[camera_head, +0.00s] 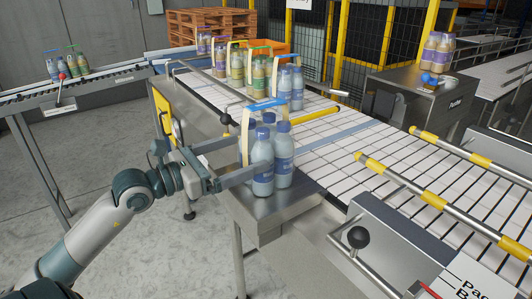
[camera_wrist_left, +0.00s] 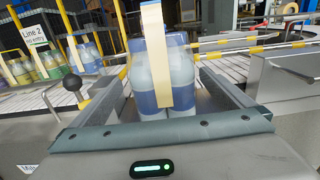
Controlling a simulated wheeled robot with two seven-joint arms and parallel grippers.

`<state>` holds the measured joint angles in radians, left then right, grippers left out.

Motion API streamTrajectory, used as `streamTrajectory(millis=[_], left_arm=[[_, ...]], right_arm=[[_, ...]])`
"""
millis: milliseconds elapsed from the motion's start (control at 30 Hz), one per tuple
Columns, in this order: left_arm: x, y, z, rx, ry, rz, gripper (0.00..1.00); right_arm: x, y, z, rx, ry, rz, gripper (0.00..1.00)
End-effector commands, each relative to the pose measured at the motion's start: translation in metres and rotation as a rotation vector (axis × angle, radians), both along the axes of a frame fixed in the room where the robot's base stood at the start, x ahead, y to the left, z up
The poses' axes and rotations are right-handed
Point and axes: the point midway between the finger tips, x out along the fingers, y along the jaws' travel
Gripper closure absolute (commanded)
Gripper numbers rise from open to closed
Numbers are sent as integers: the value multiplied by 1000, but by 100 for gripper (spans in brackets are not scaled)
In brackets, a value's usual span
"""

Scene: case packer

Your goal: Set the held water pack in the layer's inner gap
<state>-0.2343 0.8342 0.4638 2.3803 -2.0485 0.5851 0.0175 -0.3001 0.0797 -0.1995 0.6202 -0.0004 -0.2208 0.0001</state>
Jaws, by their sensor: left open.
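A water pack (camera_head: 262,158) of blue-labelled bottles, with a blue top strip and a cream band, stands upright on the steel end plate (camera_head: 300,200) at the near end of the conveyor. My left gripper (camera_head: 248,158) is open, with one finger on each side of this pack. In the left wrist view the pack (camera_wrist_left: 165,75) sits between the two spread fingers; finger contact cannot be told. The layer is a row of packs on the white conveyor: a blue one (camera_head: 290,85), a green-banded one (camera_head: 258,72), a yellow-green one (camera_head: 236,66) and purple ones behind. My right gripper is not in view.
Yellow-sleeved guide rails (camera_head: 400,180) cross the conveyor's right side. A black knob (camera_head: 358,237) stands at the front right. Another purple pack (camera_head: 437,52) stands on a machine at the back right. The white slats (camera_head: 345,150) right of the layer are clear.

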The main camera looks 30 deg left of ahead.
Motion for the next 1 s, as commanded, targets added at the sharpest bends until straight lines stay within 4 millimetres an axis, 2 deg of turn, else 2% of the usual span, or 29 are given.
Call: streamTrajectory(millis=[267,700,1000], left_arm=[[4,-2,0,-1,0,0,0],[41,-20,-6,-1,-2,0,0],[47,-23,-9,0,0,0,0]], right_arm=[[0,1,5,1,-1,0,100],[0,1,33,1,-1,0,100],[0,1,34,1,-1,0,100]])
